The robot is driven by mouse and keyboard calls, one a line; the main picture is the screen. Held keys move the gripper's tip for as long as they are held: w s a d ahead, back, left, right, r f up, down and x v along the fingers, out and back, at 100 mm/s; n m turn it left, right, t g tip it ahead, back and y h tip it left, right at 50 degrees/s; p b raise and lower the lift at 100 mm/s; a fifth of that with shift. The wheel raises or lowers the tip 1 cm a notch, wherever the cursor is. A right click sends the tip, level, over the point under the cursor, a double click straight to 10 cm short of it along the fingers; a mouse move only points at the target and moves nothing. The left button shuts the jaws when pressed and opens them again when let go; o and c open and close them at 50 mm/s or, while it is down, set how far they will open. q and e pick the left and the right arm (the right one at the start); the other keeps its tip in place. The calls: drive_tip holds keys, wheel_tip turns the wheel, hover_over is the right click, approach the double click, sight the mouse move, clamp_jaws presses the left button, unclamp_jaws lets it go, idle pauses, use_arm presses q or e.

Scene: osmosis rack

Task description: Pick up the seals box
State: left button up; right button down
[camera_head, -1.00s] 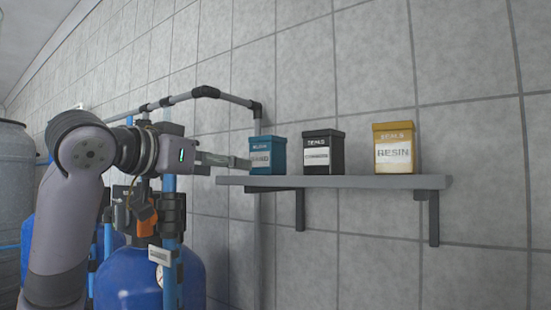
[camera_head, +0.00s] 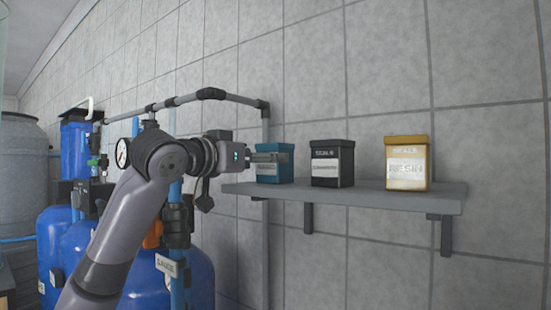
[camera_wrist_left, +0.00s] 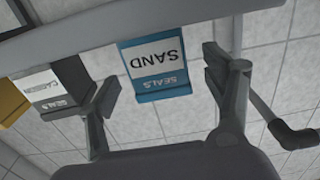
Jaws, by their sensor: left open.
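Three lidded boxes stand in a row on a grey wall shelf (camera_head: 340,193): a blue box (camera_head: 282,169), a black box (camera_head: 332,165) and a yellow box (camera_head: 407,165). In the left wrist view, the blue box (camera_wrist_left: 158,72) reads SEALS and SAND, upside down; the black box (camera_wrist_left: 58,88) also reads SEALS. The yellow box's label reads SEALS and RESIN. My left gripper (camera_head: 268,157) is open at the blue box, partly covering its left side. In the left wrist view, the blue box lies between the spread fingers (camera_wrist_left: 160,76); contact is not clear. My right gripper is not in view.
Blue tanks (camera_head: 200,275), a blue filter housing (camera_head: 77,140) and a gauge stand at the left, below and behind my arm. The wall right of the shelf is clear.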

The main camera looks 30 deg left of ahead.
use_arm(q)
drive_tip(key=w+p, duration=0.3)
drive_tip(key=w, duration=0.1)
drive_tip(key=shift+w+d, duration=0.15)
drive_tip(key=shift+d, duration=0.05)
drive_tip(key=shift+w+f, duration=0.15)
drive_tip(key=shift+w, duration=0.15)
drive_tip(key=shift+s, duration=0.1)
drive_tip(key=shift+c, duration=0.4)
drive_tip(key=shift+s, duration=0.1)
drive_tip(key=shift+c, duration=1.4)
drive_tip(key=c, duration=1)
drive_tip(key=shift+r, duration=0.2)
